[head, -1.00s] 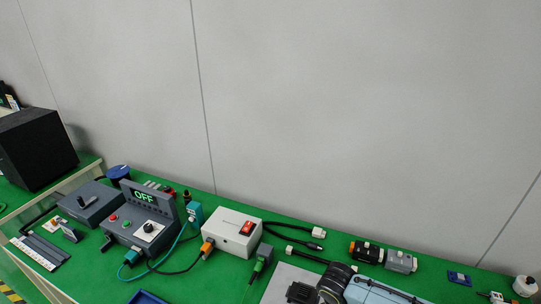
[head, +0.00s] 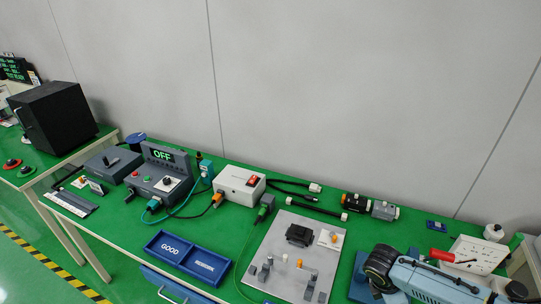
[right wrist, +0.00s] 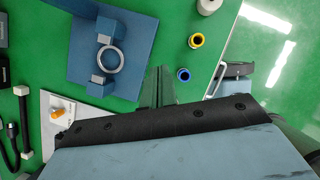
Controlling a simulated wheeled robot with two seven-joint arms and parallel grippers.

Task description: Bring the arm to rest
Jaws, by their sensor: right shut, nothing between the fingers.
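My right arm (head: 425,281), blue-grey with a black ribbed section, reaches in from the lower right of the head view, above the right part of the green bench. Its gripper cannot be made out there. In the right wrist view my right gripper (right wrist: 157,83) shows as dark narrow fingers beyond the arm's blue and black housing. It is shut and empty, beside a blue plate (right wrist: 135,40) carrying a metal ring (right wrist: 110,60). In the head view the arm partly hides this plate (head: 362,289). My left gripper is in neither view.
A grey fixture plate (head: 268,250), a blue tray labelled GOOD (head: 188,257) and a control box reading OFF (head: 160,178) are on the bench. A white box with a red-handled tool (head: 468,253) stands right of my arm. Yellow-rimmed and blue-rimmed small parts (right wrist: 190,58) lie near the gripper.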

